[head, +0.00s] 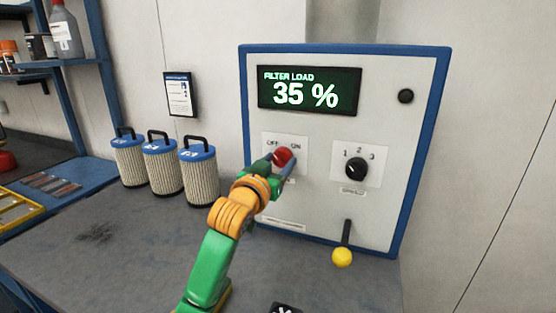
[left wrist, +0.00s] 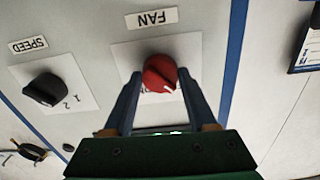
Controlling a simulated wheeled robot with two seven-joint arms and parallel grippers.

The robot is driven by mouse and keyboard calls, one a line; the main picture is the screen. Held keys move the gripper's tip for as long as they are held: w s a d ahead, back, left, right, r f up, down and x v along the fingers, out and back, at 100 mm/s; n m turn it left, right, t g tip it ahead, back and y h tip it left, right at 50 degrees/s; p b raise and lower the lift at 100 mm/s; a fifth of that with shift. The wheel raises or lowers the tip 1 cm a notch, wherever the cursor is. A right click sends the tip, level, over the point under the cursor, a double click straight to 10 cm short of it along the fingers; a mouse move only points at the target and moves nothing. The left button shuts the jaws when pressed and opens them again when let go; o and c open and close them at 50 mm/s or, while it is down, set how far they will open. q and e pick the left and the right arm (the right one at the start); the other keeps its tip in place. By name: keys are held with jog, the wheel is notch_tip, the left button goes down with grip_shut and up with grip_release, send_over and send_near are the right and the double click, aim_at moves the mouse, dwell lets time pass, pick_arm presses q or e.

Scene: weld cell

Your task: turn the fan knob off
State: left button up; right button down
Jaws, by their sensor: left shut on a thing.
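The red fan knob (head: 283,156) is on the white panel with a blue frame, on a plate marked OFF and ON. In the left wrist view the red knob (left wrist: 160,74) sits under a FAN label, and its pale pointer line shows. My left gripper (head: 272,163) is at the knob, and its arm hides the lower part of the plate. In the left wrist view the two blue fingers of the left gripper (left wrist: 160,85) stand on either side of the knob, shut on it. My right gripper is not in view.
A black speed knob (head: 356,168) is to the right, and a lever with a yellow ball (head: 342,257) is below it. A display (head: 309,91) reads FILTER LOAD 35 %. Several filter canisters (head: 162,165) stand on the grey bench (head: 120,245) to the left.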

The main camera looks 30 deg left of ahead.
pick_arm(q)
jog(key=shift+r+n, duration=0.25)
jog(key=shift+n, duration=0.25)
jog(key=o, duration=1)
jog(key=shift+c, duration=0.2)
jog(key=o, duration=0.3)
jog(key=shift+o, duration=0.5)
jog(key=shift+w+f, duration=0.1)
jog(key=shift+f, duration=0.1)
jog(key=b+v, duration=0.1)
jog(key=v, duration=0.6)
jog(key=shift+b, duration=0.35)
jog(key=shift+a, duration=0.1)
